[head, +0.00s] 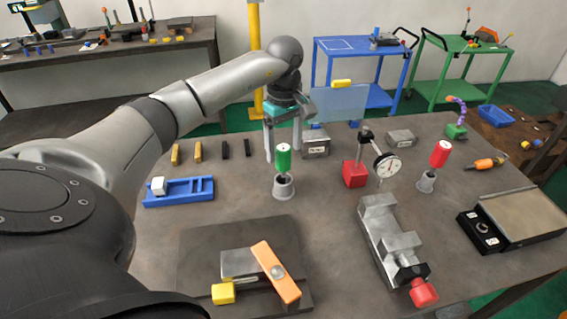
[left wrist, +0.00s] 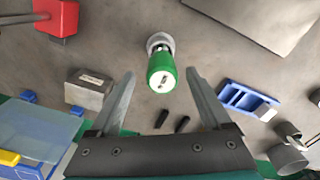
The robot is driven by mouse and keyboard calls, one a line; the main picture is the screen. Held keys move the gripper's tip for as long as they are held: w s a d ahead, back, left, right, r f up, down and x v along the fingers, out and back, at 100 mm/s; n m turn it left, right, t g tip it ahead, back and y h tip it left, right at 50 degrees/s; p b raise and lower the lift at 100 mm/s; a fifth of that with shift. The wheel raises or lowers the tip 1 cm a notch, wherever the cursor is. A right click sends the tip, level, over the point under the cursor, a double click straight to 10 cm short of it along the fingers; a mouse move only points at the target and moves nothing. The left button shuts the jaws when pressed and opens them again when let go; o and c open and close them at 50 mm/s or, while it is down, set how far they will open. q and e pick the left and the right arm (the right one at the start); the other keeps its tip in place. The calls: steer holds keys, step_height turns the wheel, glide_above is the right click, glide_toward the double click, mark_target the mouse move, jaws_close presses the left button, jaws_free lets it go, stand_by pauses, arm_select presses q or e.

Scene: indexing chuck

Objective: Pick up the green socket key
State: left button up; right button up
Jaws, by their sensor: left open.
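The green socket key (head: 283,157) stands upright in a small grey holder (head: 284,187) near the middle of the table. In the left wrist view the green socket key (left wrist: 161,72) lies between the lines of the two fingers, just beyond their tips, with the grey holder (left wrist: 159,41) behind it. My left gripper (head: 283,150) is open and empty, just behind and above the key in the head view; it also shows in the left wrist view (left wrist: 160,75). A similar red-handled key (head: 440,153) stands in its own holder to the right. My right gripper does not show.
A red-based dial gauge (head: 355,174) and a grey vise (head: 388,235) stand right of the key. A blue tray (head: 179,191) lies left. A plate fixture with an orange bar (head: 275,272) is in front. Grey blocks (head: 315,148) stand behind the key.

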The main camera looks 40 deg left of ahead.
mark_target(284, 164)
arm_select(q)
step_height(284, 164, down, 6)
steer(key=shift+s+d+r, duration=0.1)
steer(key=shift+s+r, duration=0.05)
steer(key=shift+r, duration=0.05)
jaws_close()
stand_by(0.8)
steer(key=shift+r, duration=0.1)
